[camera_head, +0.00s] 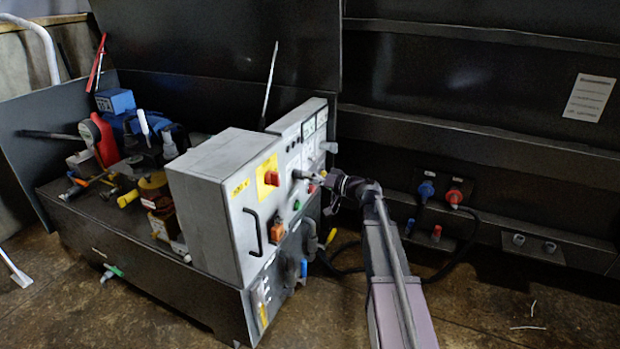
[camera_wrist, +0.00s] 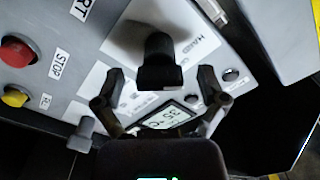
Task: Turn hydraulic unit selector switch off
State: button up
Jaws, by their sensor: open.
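A black selector knob (camera_wrist: 158,62) stands out from a white plate (camera_wrist: 125,40) on the grey control panel in the wrist view. The plate has lettering that looks like "HAND". My gripper (camera_wrist: 162,76) is open, with one finger on each side of the knob and gaps visible between them and it. In the head view my gripper (camera_head: 308,180) is at the front of the control panel (camera_head: 318,105) and hides the knob there. A second dark knob (camera_wrist: 84,132) sits lower left in the wrist view.
A red button (camera_wrist: 17,51), a yellow button (camera_wrist: 15,97) and a lit display (camera_wrist: 172,117) are close by. A grey cabinet with a red rotary switch (camera_head: 271,178) and a black handle (camera_head: 254,232) stands left of my gripper. Hoses and connectors (camera_head: 427,190) are at right.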

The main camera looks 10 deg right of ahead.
jog(key=shift+a, duration=0.1)
jog(key=c, duration=1.2)
jog(key=shift+o, duration=0.2)
jog(key=shift+m, duration=0.3)
jog(key=m, duration=0.8)
jog(key=shift+w, duration=0.1)
